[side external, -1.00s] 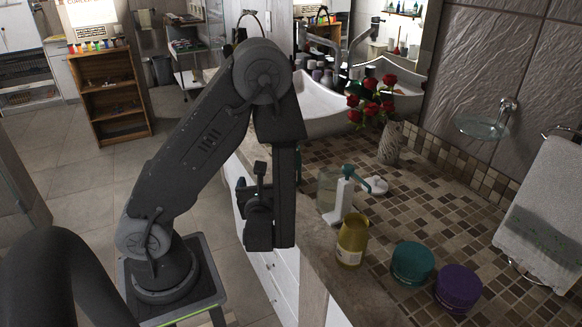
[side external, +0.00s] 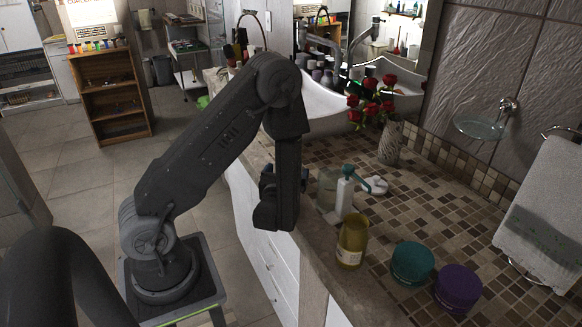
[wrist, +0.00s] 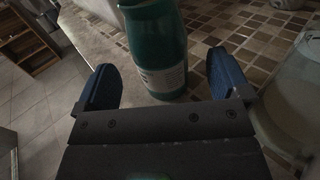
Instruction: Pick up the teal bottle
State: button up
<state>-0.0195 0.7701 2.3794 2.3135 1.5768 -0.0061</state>
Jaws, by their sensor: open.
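The teal bottle (wrist: 158,45) stands in the wrist view, dark teal with a pale label low on its side. Its top runs out of the frame. It is between the two blue fingertips of my gripper (wrist: 165,80), with a gap on each side, and a little ahead of the palm. My gripper is open and holds nothing. In the side external view my gripper (side external: 268,183) is at the counter's front edge, mostly covered by my arm, and the teal bottle is hidden there.
A clear container (side external: 328,188) stands close by, right of my gripper. A vase of red roses (side external: 390,143) stands near the sink (side external: 320,112).

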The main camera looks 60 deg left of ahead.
jog(key=shift+f+x, duration=0.15)
jog(key=shift+x, duration=1.05)
jog(key=shift+f+x, duration=0.15)
jog(key=shift+x, duration=1.05)
jog(key=c, duration=1.2)
